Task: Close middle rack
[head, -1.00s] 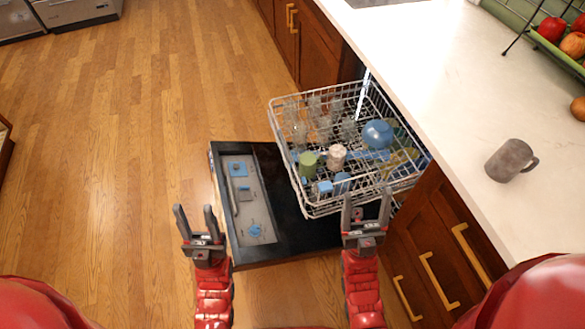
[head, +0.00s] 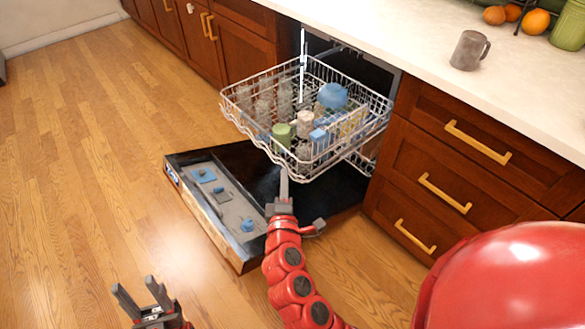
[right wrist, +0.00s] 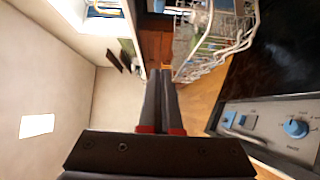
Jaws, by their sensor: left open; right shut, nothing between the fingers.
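The middle rack (head: 262,131) of the dishwasher is a white wire basket pulled out over the open black door (head: 240,165). It holds glasses, a green cup (head: 282,134), a pale cup and a blue bowl (head: 332,95). My right gripper (head: 284,178) is shut and empty, pointing up just below the rack's near front corner; I cannot tell whether it touches. In the right wrist view its fingers (right wrist: 161,95) are together, with the rack (right wrist: 215,45) beside them to the right. My left gripper (head: 138,292) is open and empty over the floor at lower left, away from the rack.
Wooden drawers (head: 440,165) with gold handles stand right of the dishwasher. Above is a white counter (head: 400,45) with a grey mug (head: 469,50) and fruit. The wooden floor (head: 100,130) to the left is clear. The lowered door lies beneath the rack.

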